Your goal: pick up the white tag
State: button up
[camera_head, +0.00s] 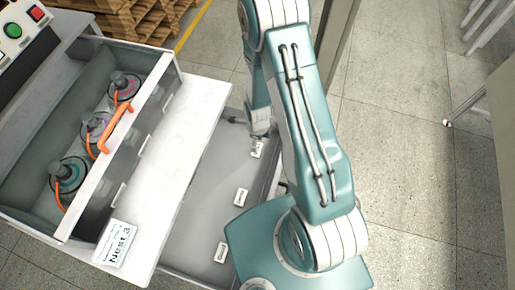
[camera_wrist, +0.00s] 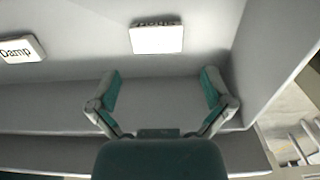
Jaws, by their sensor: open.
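In the head view a white tag (camera_head: 258,149) lies at the far end of the drawer, just by my gripper (camera_head: 257,136), which is partly hidden there. A second tag reading "Damp" (camera_wrist: 20,49) lies left in the wrist view. Further tags lie in the drawer's middle (camera_head: 241,197) and near end (camera_head: 221,253).
The lower drawer's side wall (camera_wrist: 285,45) rises close on the right in the wrist view. An upper compartment (camera_head: 80,100) holds several round parts and has an orange handle (camera_head: 118,127). A white sign (camera_head: 115,243) lies on the ledge. Wooden pallets (camera_head: 140,18) stand behind.

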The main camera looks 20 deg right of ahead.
jog(key=shift+a+f, duration=0.25)
jog(key=shift+f, duration=0.25)
jog(key=f, duration=0.3)
jog(key=shift+a+f, duration=0.15)
jog(key=shift+a, duration=0.15)
jog(key=shift+w+d+f, duration=0.1)
jog(key=shift+d+f, duration=0.05)
jog(key=shift+f, duration=0.6)
jog(key=c, duration=0.6)
